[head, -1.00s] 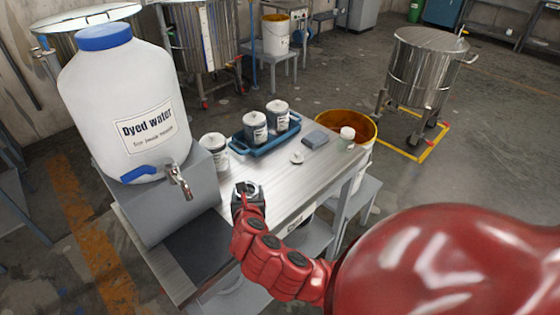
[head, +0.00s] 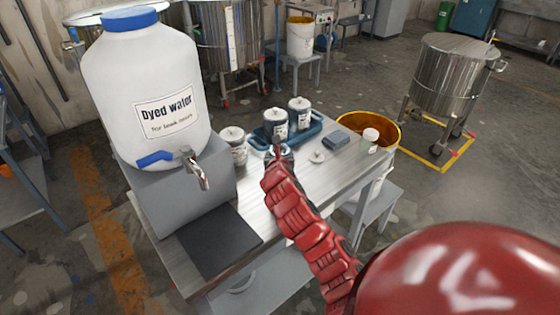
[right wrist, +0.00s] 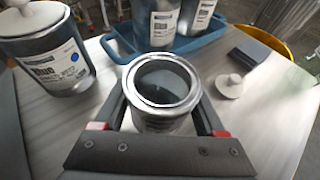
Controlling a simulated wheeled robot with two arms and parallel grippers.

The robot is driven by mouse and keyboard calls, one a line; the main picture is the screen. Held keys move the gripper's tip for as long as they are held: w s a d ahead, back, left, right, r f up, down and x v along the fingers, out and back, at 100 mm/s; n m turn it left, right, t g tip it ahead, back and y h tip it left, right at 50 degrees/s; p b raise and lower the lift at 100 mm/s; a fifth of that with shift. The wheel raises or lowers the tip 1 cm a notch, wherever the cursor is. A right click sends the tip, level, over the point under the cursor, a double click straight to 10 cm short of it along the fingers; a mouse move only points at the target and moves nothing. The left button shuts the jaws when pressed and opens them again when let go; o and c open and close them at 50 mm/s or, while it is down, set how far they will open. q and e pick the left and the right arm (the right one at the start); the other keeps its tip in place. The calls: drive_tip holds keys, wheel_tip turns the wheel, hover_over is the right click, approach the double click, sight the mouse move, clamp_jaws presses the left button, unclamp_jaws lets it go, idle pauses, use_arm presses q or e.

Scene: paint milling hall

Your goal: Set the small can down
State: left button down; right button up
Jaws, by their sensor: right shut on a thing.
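The small can (right wrist: 163,92) is a metal tin, open at the top, seen from above in the right wrist view. My right gripper (head: 279,152) is shut on it, one finger on each side. In the head view the can is mostly hidden by my red right arm, in front of the blue tray. The can looks upright over the grey table (head: 309,184); I cannot tell whether its base touches the top. My left gripper is not in view.
The blue tray (head: 257,142) holds two labelled cans, and another can (head: 235,145) stands left of it. A dyed water container (head: 150,95) stands at the left.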

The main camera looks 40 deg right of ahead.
drive_tip(key=shift+w+d+f, duration=0.15)
drive_tip(key=shift+w+d, duration=0.15)
drive_tip(key=shift+f, duration=1.7)
drive_tip(key=shift+f, duration=0.15)
drive_tip(key=o, duration=1.3)
drive_tip(key=shift+s+a+r, duration=0.2)
drive_tip(key=shift+s+r, duration=0.1)
drive_tip(key=shift+r, duration=0.1)
drive_tip(key=v, duration=1.1)
drive_tip(key=shift+s+a+f, duration=0.1)
drive_tip(key=shift+a, duration=0.05)
